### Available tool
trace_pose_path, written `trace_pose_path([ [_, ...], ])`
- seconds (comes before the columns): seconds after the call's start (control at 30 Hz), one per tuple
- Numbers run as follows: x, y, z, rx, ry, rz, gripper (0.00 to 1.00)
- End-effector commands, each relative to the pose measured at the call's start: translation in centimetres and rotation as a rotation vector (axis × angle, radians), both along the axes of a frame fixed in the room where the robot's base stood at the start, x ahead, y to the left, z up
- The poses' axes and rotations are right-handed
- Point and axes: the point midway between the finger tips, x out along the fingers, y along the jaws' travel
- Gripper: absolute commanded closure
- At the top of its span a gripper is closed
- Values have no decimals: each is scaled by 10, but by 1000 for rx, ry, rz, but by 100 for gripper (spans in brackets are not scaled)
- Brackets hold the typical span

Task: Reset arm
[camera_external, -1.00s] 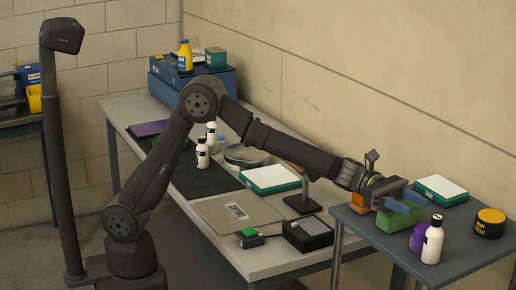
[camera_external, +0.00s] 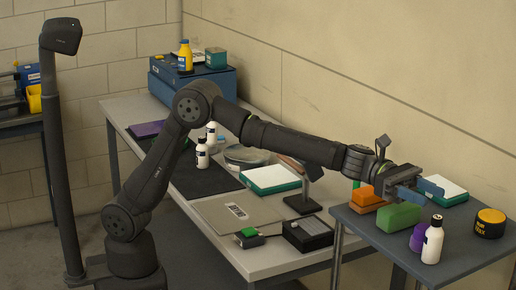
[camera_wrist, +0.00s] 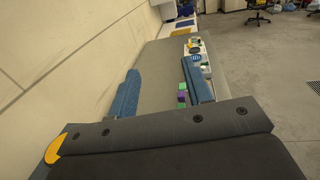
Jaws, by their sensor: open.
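My gripper (camera_external: 418,189) is over the grey side table (camera_external: 405,252) at the right. Its blue fingers are apart and nothing shows between them. It is just above a green block (camera_external: 399,217) and an orange block (camera_external: 367,199), which both rest on the side table. In the wrist view the two blue fingers of my gripper (camera_wrist: 162,92) stand wide apart.
A white bottle (camera_external: 433,240), a purple container (camera_external: 418,238), a yellow-lidded black tub (camera_external: 490,223) and a white-and-green box (camera_external: 446,188) stand close around my gripper. The long table (camera_external: 262,262) holds a black device (camera_external: 308,233), a stand (camera_external: 303,203) and several other items. The wall is close behind.

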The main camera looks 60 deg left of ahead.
Motion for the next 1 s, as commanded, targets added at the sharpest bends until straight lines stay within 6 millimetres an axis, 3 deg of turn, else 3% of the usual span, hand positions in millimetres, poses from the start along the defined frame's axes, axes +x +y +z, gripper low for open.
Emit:
trace_pose_path([
  [0.33,-62,-9,38,-2,-1,-3,54],
  [0.4,-44,2,36,0,0,27,54],
  [1.0,44,84,45,0,0,206,54],
])
